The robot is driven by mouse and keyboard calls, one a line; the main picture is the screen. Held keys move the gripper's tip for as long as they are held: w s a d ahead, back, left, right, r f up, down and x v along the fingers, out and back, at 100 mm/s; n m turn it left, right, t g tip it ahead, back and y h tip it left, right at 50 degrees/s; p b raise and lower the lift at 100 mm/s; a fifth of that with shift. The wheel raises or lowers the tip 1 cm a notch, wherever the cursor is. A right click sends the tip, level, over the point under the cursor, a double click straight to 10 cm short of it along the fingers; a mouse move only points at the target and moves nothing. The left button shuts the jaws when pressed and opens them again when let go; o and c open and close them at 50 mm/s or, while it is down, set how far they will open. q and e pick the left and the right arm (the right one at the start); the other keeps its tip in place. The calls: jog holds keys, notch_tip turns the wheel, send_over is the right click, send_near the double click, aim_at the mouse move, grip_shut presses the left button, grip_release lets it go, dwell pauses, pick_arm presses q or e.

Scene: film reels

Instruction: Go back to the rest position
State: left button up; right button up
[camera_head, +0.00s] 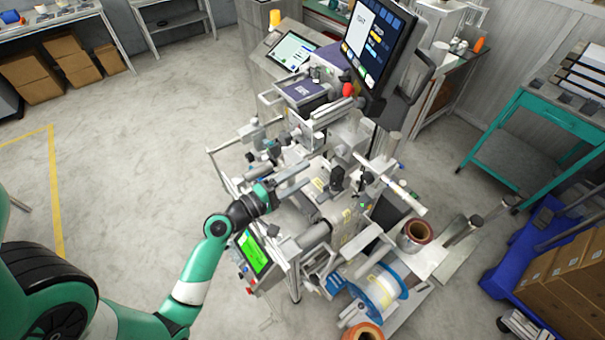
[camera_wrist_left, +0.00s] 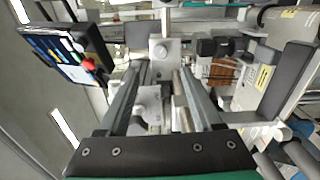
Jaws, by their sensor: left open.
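My left arm reaches in from the lower left in the head view. Its gripper (camera_head: 291,188) is at the near left side of the film reel machine (camera_head: 345,215), among the machine's rollers and arms. In the left wrist view my left gripper (camera_wrist_left: 158,72) has its two long fingers apart, with machine parts visible between them and nothing held. I cannot tell from these views whether the fingers touch the machine. My right gripper is not in view.
A copper-coloured reel (camera_head: 416,232) and a blue-flanged reel (camera_head: 380,288) sit on the machine's right end. A green-lit panel (camera_head: 254,254) stands close below my left wrist. A large monitor (camera_head: 372,38) rises behind. Open floor (camera_head: 130,180) lies to the left.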

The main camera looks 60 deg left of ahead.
pick_arm(q)
jog(key=w+d+r+m+t+h, duration=0.25)
jog(key=d+r+m+h, duration=0.35)
jog(key=r, duration=0.5)
jog(key=w+d+r+m+t+h, duration=0.15)
jog(key=w+d+r+m, duration=0.25)
jog(key=d+r, duration=0.55)
jog(key=w+d+r+m+t+h, duration=0.1)
jog(key=w+d+r+m+h, duration=0.35)
jog(key=r, duration=0.75)
jog(key=s+d+r+m+t, duration=0.2)
jog(key=s+d+r+m, duration=0.15)
jog(key=r, duration=0.35)
jog(key=s+d+r+m+t, duration=0.1)
jog(key=s+d+r+m, duration=0.1)
jog(key=s+r+m, duration=0.4)
jog(key=a+r+n+t+y+p, duration=0.1)
jog(key=a+r+y+p, duration=0.1)
jog(key=r+p, duration=0.8)
jog(key=a+r+n+y+p, duration=0.1)
jog(key=r+y+p, duration=0.3)
jog(key=r+p, duration=0.7)
notch_tip(320, 180, up, 3)
jog(key=shift+w+a+f+t, duration=0.1)
jog(key=shift+w+a+t, duration=0.3)
jog(key=shift+a, duration=0.1)
